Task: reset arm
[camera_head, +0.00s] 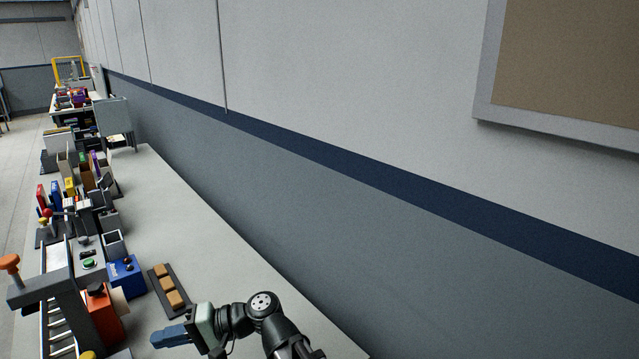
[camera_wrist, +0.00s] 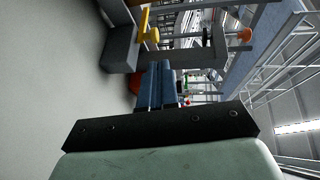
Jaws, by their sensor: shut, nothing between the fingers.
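My gripper (camera_head: 168,337) shows at the bottom of the head view, at the end of my dark arm, with its blue fingers pointing left. The fingers are together and hold nothing. In the wrist view my gripper (camera_wrist: 158,72) shows as blue fingers side by side beyond a black bar. It is above the pale bench top (camera_head: 215,245), apart from the objects around it.
A dark tray with orange-brown blocks (camera_head: 168,285) lies behind my gripper. An orange-red box (camera_head: 103,315), a blue box (camera_head: 126,277) and a grey frame with an orange knob (camera_head: 45,288) stand left. A wall runs along the right. The bench's right strip is clear.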

